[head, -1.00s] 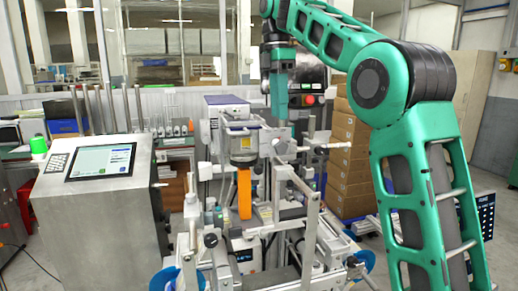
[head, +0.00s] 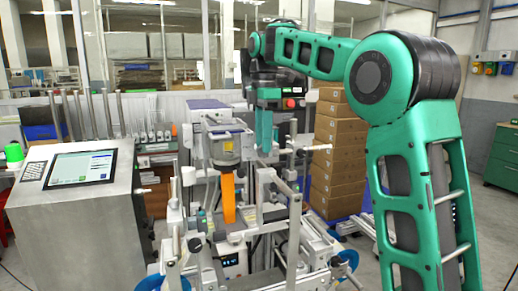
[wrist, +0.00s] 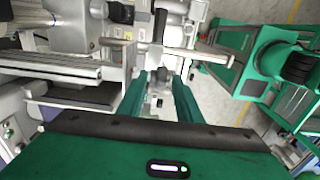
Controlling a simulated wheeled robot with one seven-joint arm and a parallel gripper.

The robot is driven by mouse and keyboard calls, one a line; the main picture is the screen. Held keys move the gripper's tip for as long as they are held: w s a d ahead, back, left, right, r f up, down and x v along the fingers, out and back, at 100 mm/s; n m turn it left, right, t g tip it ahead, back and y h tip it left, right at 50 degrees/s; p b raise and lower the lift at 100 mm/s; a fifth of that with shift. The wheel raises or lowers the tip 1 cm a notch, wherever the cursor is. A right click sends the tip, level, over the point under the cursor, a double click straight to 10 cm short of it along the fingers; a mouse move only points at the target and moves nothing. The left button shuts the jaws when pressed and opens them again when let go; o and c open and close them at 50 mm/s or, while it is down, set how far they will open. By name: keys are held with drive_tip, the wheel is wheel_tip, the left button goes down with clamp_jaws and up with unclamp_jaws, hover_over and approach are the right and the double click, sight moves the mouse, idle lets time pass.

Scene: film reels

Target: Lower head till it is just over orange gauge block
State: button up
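The orange gauge block (head: 228,198) stands upright in the middle of the labelling machine in the head view. The machine's head (head: 222,148), a grey box with a dark top, is right above it. I cannot tell the exact gap between them. My gripper (head: 264,132) points down to the right of the head, with two green fingers. In the wrist view my gripper (wrist: 160,85) has its fingers apart, with machine parts seen between them. Nothing is held. I cannot make out the orange block in the wrist view.
A steel cabinet with a touchscreen (head: 80,166) stands at the left. Posts, rails and a clamp frame (head: 262,228) crowd the machine around the block. Stacked brown boxes (head: 338,150) stand behind at the right. Open floor lies at the far right.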

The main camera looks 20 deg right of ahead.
drive_tip(key=shift+f, duration=1)
drive_tip(key=c, duration=0.8)
drive_tip(key=shift+a, duration=0.25)
clamp_jaws()
drive_tip(key=shift+d, duration=0.1)
drive_tip(key=shift+f, duration=0.1)
drive_tip(key=shift+a+h, duration=0.2)
drive_tip(key=shift+h, duration=3)
